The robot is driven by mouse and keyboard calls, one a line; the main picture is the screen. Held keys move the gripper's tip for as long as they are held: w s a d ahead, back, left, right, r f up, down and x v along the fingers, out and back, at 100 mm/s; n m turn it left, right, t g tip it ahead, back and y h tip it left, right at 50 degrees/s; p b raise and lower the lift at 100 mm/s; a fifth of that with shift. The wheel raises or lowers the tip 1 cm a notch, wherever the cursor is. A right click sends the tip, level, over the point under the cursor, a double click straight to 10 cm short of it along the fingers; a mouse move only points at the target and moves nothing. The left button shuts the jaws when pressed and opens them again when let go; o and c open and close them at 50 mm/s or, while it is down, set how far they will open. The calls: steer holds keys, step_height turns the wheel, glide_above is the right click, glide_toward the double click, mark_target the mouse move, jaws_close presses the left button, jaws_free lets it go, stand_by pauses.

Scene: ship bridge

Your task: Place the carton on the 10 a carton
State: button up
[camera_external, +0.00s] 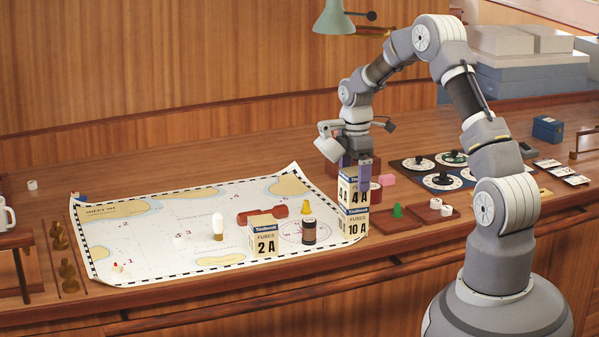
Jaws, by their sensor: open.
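The 10 A carton (354,224), a cream fuse box with a dark blue label band, stands upright near the right edge of the chart. The 4 A carton (352,197), of like look, sits upright on top of it. My gripper (357,177) is open and points down at the top of the 4 A carton, with a finger in front of its upper part. The far finger is hidden, and I cannot tell whether either finger touches the carton. The 2 A carton (264,241) stands apart on the chart to the left.
The chart (165,240) also bears a light bulb (217,227), a dark jar (309,231), a yellow pawn-like piece (306,207) and a red tool (262,215). A green piece (398,211) stands right of the stack. The chart's left half is mostly clear.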

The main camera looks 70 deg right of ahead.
step_height(320, 180, up, 9)
steer(key=shift+p, duration=0.65)
steer(key=shift+w+a+r, duration=0.1)
steer(key=shift+w+r, duration=0.05)
steer(key=shift+r, duration=0.05)
steer(key=w+a+r+m+t+h, duration=0.1)
steer(key=w+a+r+m+t, duration=0.15)
steer(key=a+r, duration=0.6)
steer(key=w+a+r+m+t+h, duration=0.1)
steer(key=w+a+r+t, duration=0.3)
steer(key=r, duration=0.8)
steer(key=w+a+r+m+t+h, duration=0.1)
steer(key=w+a+r+t, duration=0.15)
steer(key=a+r, duration=0.6)
steer(key=s+a+r+m+t+y, duration=0.1)
steer(key=s+a+r+t, duration=0.1)
steer(key=r, duration=0.5)
steer(key=s+a+r+m+t+y, duration=0.1)
steer(key=s+a+r+m+t, duration=0.1)
steer(key=s+a+r, duration=0.2)
steer(key=s+a+r+m+t+y, duration=0.1)
steer(key=s+a+r+t, duration=0.1)
steer(key=a+r, duration=0.5)
step_height(320, 180, up, 5)
steer(key=shift+s+f, duration=0.15)
steer(key=shift+s, duration=0.65)
steer(key=shift+f+m, duration=0.15)
steer(key=shift+m, duration=0.1)
